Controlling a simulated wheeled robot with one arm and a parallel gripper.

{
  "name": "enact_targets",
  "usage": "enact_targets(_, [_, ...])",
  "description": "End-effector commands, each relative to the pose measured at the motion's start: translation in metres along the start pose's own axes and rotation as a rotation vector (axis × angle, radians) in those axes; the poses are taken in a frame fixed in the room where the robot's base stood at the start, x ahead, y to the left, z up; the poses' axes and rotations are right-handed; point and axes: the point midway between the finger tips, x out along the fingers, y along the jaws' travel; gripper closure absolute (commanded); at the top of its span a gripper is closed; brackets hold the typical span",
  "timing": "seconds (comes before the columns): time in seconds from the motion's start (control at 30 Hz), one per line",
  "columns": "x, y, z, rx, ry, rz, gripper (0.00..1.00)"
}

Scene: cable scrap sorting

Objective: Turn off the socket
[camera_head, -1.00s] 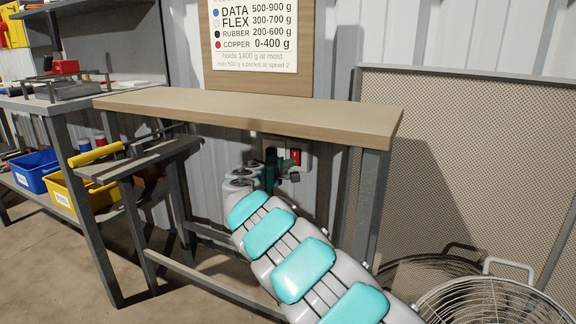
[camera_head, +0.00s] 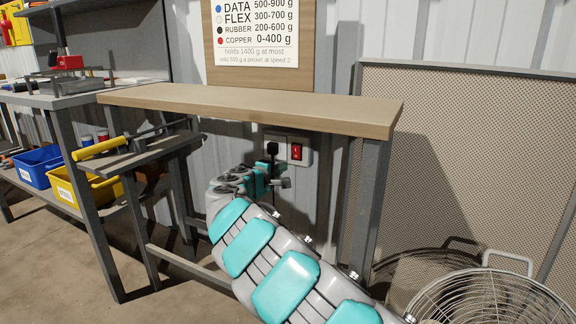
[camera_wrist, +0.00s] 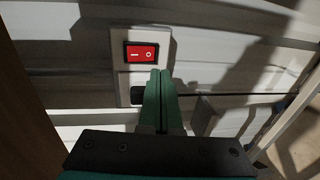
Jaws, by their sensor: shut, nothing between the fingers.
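The socket (camera_head: 306,152) is a pale plate on the corrugated wall under the wooden shelf. It has a red rocker switch (camera_head: 296,151) on the right and a black plug (camera_head: 272,148) on the left. In the wrist view the red switch (camera_wrist: 141,52) faces me with its line and circle marks, and which side is pressed I cannot tell. My gripper (camera_head: 283,183) is just below the socket in the head view. Its green fingers (camera_wrist: 160,78) are shut and empty, beside the switch in the wrist view. They partly hide the plate and the dark plug (camera_wrist: 137,95).
The wooden shelf (camera_head: 250,107) overhangs the socket, with a metal leg (camera_head: 367,205) to its right. A side shelf with a yellow-handled tool (camera_head: 98,148) stands left. A wire basket (camera_head: 490,300) and mesh panel (camera_head: 460,150) are at right.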

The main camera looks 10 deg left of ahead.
Motion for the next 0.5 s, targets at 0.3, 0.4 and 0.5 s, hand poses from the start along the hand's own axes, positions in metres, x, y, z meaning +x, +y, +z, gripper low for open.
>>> enact_targets(0.3, [-0.050, -0.014, 0.002, -0.003, -0.004, 0.003, 1.00])
enact_targets(0.4, [-0.062, -0.018, 0.000, -0.002, -0.002, 0.002, 1.00])
enact_targets(0.5, [-0.071, -0.021, 0.001, -0.001, -0.002, 0.002, 1.00])
